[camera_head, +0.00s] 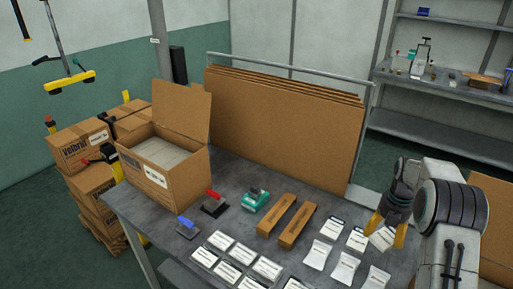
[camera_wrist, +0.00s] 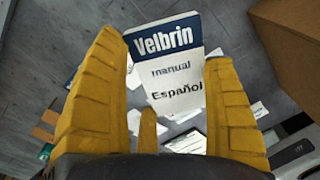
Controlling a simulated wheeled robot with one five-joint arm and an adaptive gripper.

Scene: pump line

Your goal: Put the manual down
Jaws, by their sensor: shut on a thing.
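My gripper (camera_head: 387,231) is over the right part of the grey table (camera_head: 232,180), with its yellow fingers pointing down. It is shut on a manual (camera_head: 381,239), a white booklet partly hidden by the fingers. In the wrist view the manual (camera_wrist: 172,70) stands between the two yellow fingers, its cover reading "Velbrin manual Español" with a dark blue band at the top. Several white booklets or papers (camera_head: 318,255) lie on the table just left of and below my gripper. I cannot tell whether the held manual touches the table.
Several white cards (camera_head: 267,267) lie in rows at the table's front. Two brown boxes (camera_head: 296,225), a green device (camera_head: 255,200), and red and blue tools (camera_head: 213,203) lie farther left. An open carton (camera_head: 168,190) stands at the left end. Cardboard sheets (camera_head: 280,120) stand behind.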

